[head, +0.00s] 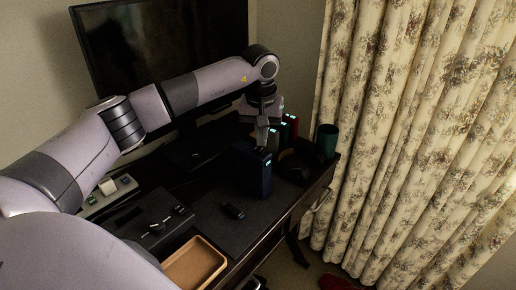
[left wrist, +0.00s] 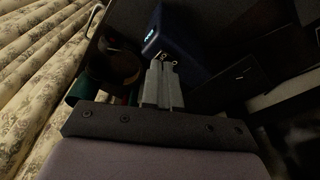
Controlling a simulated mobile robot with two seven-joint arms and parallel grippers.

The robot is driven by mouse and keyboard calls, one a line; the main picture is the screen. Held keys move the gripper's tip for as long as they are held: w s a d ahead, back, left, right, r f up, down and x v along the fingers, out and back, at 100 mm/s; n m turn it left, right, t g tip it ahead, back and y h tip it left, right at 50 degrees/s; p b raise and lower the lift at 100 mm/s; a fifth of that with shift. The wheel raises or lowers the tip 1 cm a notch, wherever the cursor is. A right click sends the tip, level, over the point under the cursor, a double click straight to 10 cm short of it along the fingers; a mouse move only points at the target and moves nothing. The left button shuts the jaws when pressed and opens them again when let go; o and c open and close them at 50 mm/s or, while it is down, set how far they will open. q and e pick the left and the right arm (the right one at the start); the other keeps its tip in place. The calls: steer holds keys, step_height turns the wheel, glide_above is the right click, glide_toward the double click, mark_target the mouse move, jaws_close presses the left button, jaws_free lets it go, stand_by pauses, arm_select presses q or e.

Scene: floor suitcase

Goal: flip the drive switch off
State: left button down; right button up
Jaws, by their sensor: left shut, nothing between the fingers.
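A dark blue drive box (head: 251,172) stands upright on the dark desk, with a small lit display near its top. It also shows in the left wrist view (left wrist: 185,38), just beyond my fingertips. My left gripper (head: 262,142) is shut and empty, pointing down at the top of the blue box. In the left wrist view the closed fingertips (left wrist: 161,62) are close to the box; I cannot tell whether they touch it. The drive's switch is too small or hidden to make out, so its position cannot be told. My right gripper is not in view.
Several boxes with lit displays, one red (head: 291,124), stand behind the blue one. A green cup (head: 327,140) is at the desk's right end. A small black object (head: 232,210), a black control box (head: 153,220) and a tan tray (head: 194,264) lie nearer. A monitor (head: 160,45) stands behind; curtains (head: 410,130) hang right.

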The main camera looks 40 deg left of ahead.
mark_target(261, 150)
arm_select(q)
steer(key=shift+f+b, duration=0.4)
steer(key=shift+f, duration=0.5)
step_height(261, 150, up, 7)
steer(key=p, duration=0.6)
steer(key=shift+r, duration=0.1)
stand_by(0.3)
stand_by(0.5)
